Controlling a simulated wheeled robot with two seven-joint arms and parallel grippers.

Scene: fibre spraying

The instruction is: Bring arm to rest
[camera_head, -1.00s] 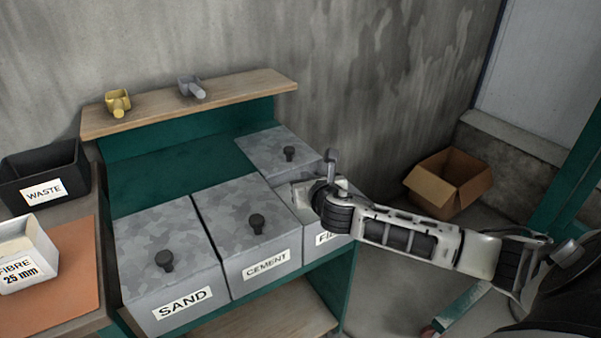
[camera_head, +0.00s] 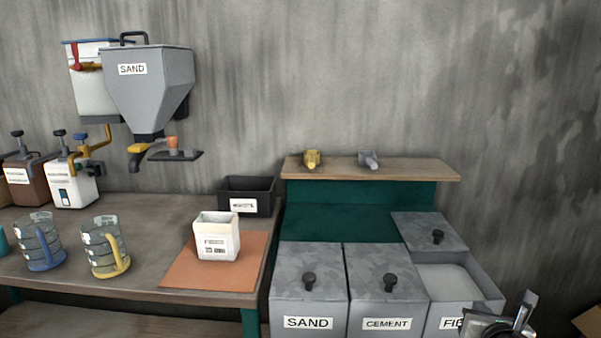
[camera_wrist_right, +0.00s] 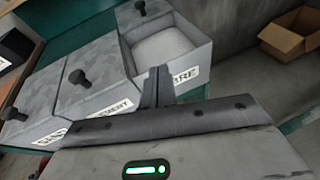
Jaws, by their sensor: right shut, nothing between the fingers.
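My right gripper (camera_head: 523,312) is at the bottom right of the head view, in front of the right corner of the fibre bin (camera_head: 484,291). In the right wrist view its fingers (camera_wrist_right: 158,84) are together and empty, and they overlap the fibre bin (camera_wrist_right: 190,58) in the picture. The bin is open with pale material inside, and its lid (camera_head: 430,231) lies behind the opening. Most of my right arm is outside the head view. My left gripper is in neither view.
Closed sand (camera_head: 300,272) and cement (camera_head: 386,272) bins stand left of the fibre bin. A wooden shelf (camera_head: 330,171) holds two scoops. A white fibre container (camera_head: 216,240) sits on an orange mat (camera_head: 190,270). A cardboard box (camera_wrist_right: 290,32) stands on the floor at right.

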